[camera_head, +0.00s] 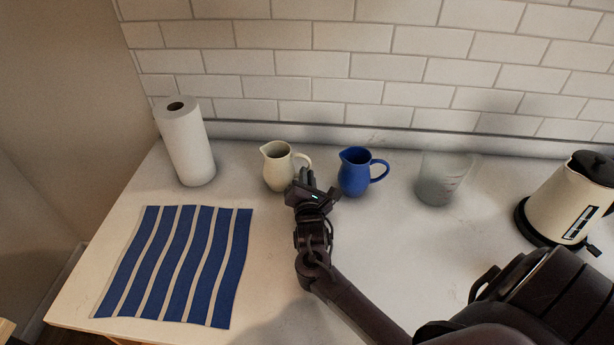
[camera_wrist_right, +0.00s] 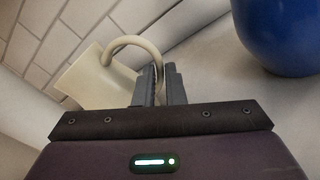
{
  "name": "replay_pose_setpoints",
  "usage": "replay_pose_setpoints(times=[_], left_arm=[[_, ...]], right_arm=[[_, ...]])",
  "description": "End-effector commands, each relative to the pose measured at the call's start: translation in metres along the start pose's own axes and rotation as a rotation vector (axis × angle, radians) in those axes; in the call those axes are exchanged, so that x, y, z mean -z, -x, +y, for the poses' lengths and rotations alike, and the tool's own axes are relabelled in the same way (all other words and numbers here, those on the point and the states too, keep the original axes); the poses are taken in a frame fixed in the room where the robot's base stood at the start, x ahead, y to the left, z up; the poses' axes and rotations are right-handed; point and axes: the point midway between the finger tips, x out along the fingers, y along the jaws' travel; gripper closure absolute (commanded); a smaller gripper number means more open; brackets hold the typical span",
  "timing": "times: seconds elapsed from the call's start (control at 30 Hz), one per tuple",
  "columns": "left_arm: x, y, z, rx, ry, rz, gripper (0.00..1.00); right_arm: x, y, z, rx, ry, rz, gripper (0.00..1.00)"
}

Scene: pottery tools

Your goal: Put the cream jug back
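The cream jug (camera_head: 276,170) stands upright at the back of the counter, left of the blue jug, with its handle to the right. My right gripper (camera_head: 308,180) is at the handle side of the cream jug, in front of the gap between the two jugs. In the right wrist view, the cream jug (camera_wrist_right: 92,80) is on the left and its curved handle runs down between the two fingers (camera_wrist_right: 160,88). The fingers sit close on both sides of the handle. Whether the jug's base touches the counter is hard to tell. My left gripper is not in view.
The blue jug (camera_head: 353,173) stands close to the right of my gripper. A clear measuring cup (camera_head: 438,182) and a cream kettle (camera_head: 568,205) are further right. A paper towel roll (camera_head: 186,145) and a blue-striped cloth (camera_head: 178,265) are on the left. A tiled wall bounds the back.

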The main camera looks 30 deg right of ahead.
Motion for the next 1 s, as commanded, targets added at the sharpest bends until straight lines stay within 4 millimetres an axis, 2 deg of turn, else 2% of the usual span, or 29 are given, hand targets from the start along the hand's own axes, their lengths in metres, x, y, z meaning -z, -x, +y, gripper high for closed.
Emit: replay_pose_setpoints(times=[0.03, 0.13, 0.47, 0.67, 1.0], left_arm=[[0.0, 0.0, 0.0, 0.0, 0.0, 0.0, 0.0], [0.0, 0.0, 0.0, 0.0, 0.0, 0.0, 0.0], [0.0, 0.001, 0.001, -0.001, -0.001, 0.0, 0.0], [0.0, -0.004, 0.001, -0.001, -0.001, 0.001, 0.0], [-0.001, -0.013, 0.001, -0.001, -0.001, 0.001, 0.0]], right_arm=[[0.0, 0.0, 0.0, 0.0, 0.0, 0.0, 0.83], [0.0, 0.0, 0.0, 0.0, 0.0, 0.0, 0.7], [-0.003, 0.0, 0.002, 0.0, -0.001, 0.0, 0.7], [-0.001, 0.029, 0.0, 0.0, 0.0, 0.003, 0.7], [-0.001, 0.099, 0.001, 0.0, 0.0, 0.003, 0.7]])
